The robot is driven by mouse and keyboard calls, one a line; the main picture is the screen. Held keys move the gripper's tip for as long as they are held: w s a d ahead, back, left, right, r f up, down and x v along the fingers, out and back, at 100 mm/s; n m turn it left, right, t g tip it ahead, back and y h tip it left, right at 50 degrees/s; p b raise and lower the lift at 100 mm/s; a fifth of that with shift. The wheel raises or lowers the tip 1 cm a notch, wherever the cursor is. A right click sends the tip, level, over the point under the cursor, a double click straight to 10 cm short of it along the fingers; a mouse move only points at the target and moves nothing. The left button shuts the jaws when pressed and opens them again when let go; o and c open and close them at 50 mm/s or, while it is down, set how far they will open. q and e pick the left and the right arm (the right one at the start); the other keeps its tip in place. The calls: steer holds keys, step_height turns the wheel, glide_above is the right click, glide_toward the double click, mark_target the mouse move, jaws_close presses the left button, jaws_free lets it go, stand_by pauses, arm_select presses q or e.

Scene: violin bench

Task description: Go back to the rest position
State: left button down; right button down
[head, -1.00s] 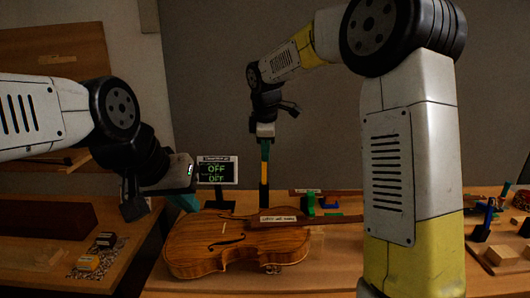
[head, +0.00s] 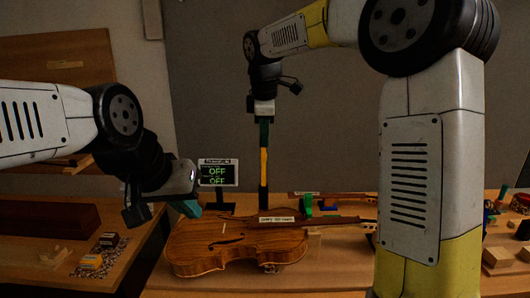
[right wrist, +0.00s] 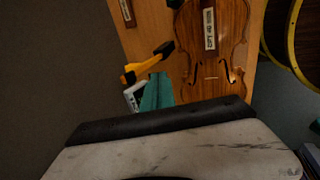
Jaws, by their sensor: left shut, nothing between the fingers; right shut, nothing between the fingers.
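My left gripper (head: 189,209) has teal fingers, shut and empty, over the left end of the violin body. My right gripper (head: 264,144) points straight down, its fingers shut and empty, and lines up in the head view with an upright yellow-and-dark post (head: 263,168). In the right wrist view the teal fingers (right wrist: 157,92) show beside a yellow-and-black piece (right wrist: 147,66). The violin (head: 235,243) lies on the bench with a white label on it, and its body also shows in the right wrist view (right wrist: 215,75). The label's text is too blurred to read.
A small display (head: 218,173) reading OFF stands behind the violin. A side table at left holds a dark brown box (head: 45,219) and small yellow and dark blocks (head: 92,261). Small parts and wooden blocks (head: 497,257) lie at right.

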steer(key=s+d+r+m, duration=0.4)
steer(key=s+d, duration=0.2)
steer(key=s+d+f+m+t, duration=0.1)
steer(key=s+d+f+m, duration=0.2)
steer(key=s, duration=0.3)
steer(key=s+d+f+m+y, duration=0.1)
steer(key=s+d+f+m, duration=0.1)
steer(key=s+m, duration=0.4)
steer(key=s+d+f+m+t+y, duration=0.1)
steer(key=s+d+f+m, duration=0.2)
steer(key=s, duration=0.5)
steer(key=shift+d+f+m+t, duration=0.3)
steer(key=shift+f+m, duration=0.4)
steer(key=shift+s, duration=0.1)
